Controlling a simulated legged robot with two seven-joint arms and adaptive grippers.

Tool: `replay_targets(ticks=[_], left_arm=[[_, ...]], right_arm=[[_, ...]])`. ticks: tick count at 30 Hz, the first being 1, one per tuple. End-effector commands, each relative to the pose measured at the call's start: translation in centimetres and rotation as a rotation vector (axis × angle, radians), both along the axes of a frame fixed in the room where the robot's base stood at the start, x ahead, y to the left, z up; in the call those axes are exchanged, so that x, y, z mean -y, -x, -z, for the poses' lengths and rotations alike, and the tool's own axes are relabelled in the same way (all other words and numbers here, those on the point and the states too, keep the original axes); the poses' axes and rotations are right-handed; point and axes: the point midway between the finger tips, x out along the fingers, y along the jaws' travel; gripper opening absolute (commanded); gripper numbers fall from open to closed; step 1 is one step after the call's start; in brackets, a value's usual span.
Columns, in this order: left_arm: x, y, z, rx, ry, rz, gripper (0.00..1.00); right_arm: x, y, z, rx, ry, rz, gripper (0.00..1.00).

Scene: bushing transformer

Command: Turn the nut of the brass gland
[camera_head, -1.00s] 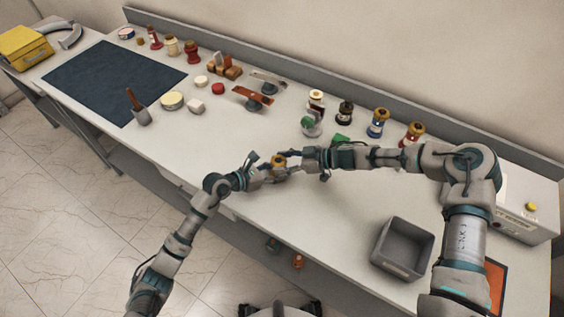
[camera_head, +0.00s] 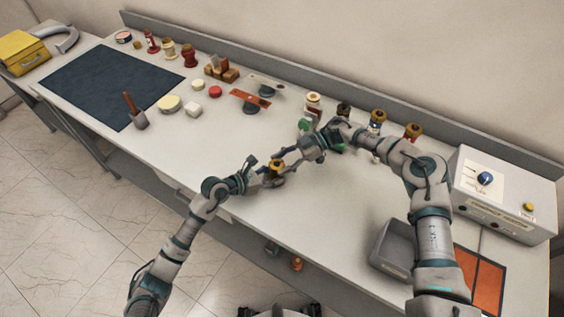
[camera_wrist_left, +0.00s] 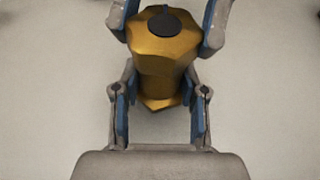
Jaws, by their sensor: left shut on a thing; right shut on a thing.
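The brass gland (camera_head: 277,165) is held above the white bench between my two grippers. In the left wrist view it is a gold hexagonal body (camera_wrist_left: 163,75) with a black round top. My left gripper (camera_head: 262,174) is shut on its lower part; its blue-padded fingers (camera_wrist_left: 160,105) press on both sides. My right gripper (camera_head: 285,161) comes from the right and is shut on the upper nut; its fingertips also show at the top of the left wrist view (camera_wrist_left: 168,20). The exact contact of the right fingers is small in the head view.
Several insulators and bushings stand along the back, among them a blue-banded one (camera_head: 377,121). A grey bin (camera_head: 391,247) and a control box (camera_head: 505,195) are at the right. A dark mat (camera_head: 112,84) lies at the left. The front middle of the bench is clear.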

Motion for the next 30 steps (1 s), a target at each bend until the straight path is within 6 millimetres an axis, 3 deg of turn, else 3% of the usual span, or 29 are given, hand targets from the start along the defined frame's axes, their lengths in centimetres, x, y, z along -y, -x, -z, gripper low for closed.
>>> replay_targets(ticks=[1, 11, 12, 15, 30], left_arm=[[-0.67, -0.31, 0.92, -0.015, -0.015, -0.014, 0.0], [-0.74, -0.43, 0.78, -0.013, -0.011, -0.018, 0.0], [-0.76, -0.45, 0.76, -0.012, -0.011, -0.018, 0.0], [-0.76, -0.46, 0.75, -0.012, -0.012, -0.018, 0.0], [-0.45, -0.29, 0.88, -0.013, -0.012, -0.01, 0.0]], right_arm=[[-0.29, 0.68, 0.03, -0.012, -0.006, -0.025, 0.17], [-0.32, 0.83, 0.15, -0.016, -0.005, -0.031, 0.17], [-0.32, 0.83, 0.16, -0.017, -0.005, -0.031, 0.55], [-0.29, 0.81, 0.16, -0.016, -0.005, -0.03, 0.78], [0.09, 0.34, 0.07, -0.011, -0.004, -0.02, 0.78]])
